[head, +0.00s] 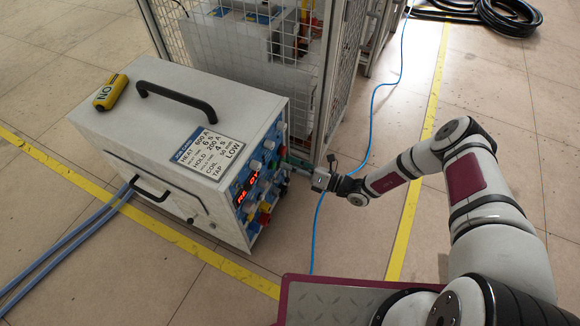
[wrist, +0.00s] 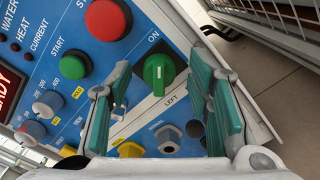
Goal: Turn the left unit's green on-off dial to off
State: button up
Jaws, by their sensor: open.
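The green on-off dial (wrist: 158,73) sits on the blue front panel (wrist: 85,35) in the wrist view. Its grip bar stands roughly upright in the picture, below the word ON; a label LEFT is printed below it. My gripper (wrist: 160,80) is open, with one teal-padded finger on each side of the dial; I cannot tell whether either touches it. In the head view the grey heater unit (head: 140,115) stands left of centre with a red lit display. My gripper (head: 297,166) is at its panel, and the dial is not clear there.
A red button (wrist: 107,19) and a green start button (wrist: 73,65) are up and left of the dial. A mesh cage (head: 330,80) stands close behind my gripper; a blue hose (head: 372,110) crosses the floor.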

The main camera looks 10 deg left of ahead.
jog(key=shift+a, duration=0.2)
jog(key=shift+c, duration=0.2)
grip_shut()
jog(key=shift+n, duration=0.3)
jog(key=shift+s+n+p, duration=0.2)
jog(key=shift+n+p, duration=2.4)
jog(key=shift+n, duration=6)
